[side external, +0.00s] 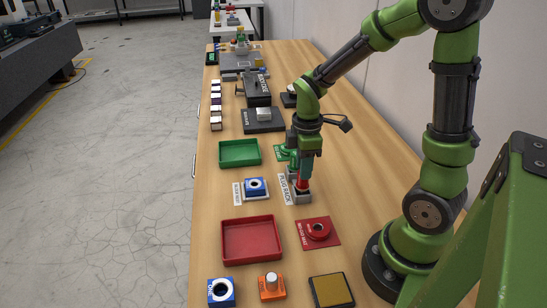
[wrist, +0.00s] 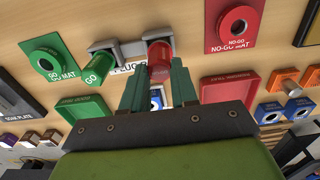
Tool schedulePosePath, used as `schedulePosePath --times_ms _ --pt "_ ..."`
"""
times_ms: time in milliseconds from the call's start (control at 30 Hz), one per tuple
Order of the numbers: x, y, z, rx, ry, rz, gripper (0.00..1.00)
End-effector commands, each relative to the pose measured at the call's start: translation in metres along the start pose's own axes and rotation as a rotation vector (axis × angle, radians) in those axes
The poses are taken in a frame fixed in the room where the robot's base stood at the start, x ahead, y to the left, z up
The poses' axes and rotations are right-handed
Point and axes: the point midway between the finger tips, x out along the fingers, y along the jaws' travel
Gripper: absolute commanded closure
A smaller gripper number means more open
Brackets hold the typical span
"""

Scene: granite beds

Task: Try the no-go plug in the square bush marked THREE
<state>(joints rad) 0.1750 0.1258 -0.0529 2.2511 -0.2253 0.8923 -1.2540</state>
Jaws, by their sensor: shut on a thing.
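My gripper (side external: 304,172) is shut on the red no-go plug (side external: 302,185), which is upright at the grey plug rack (side external: 301,198). I cannot tell whether its lower end is still seated. In the wrist view the red plug (wrist: 159,56) shows between the two green fingers. The green GO plug (wrist: 98,68) is beside it at the rack. A blue square bush (side external: 255,186) with a round hole stands left of the rack by a white label. Another blue square bush (side external: 221,291) stands at the near left, beside an orange block (side external: 271,285). I cannot read which is marked THREE.
A red NO-GO mat (side external: 318,232) with a red ring lies nearer than the rack. A red tray (side external: 251,258) and a green tray (side external: 239,163) stand to the left. A brown-topped pad (side external: 332,290) lies at the near edge. Dark fixtures (side external: 263,127) stand farther back.

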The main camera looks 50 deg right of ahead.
Motion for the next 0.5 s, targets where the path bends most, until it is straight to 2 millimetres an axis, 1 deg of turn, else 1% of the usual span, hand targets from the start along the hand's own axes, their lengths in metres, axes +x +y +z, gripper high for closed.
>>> schedulePosePath --times_ms 333,500 --pt "-0.013 0.001 -0.001 -0.001 0.002 0.004 1.00" --pt "-0.029 0.001 -0.001 0.000 0.003 0.005 1.00"
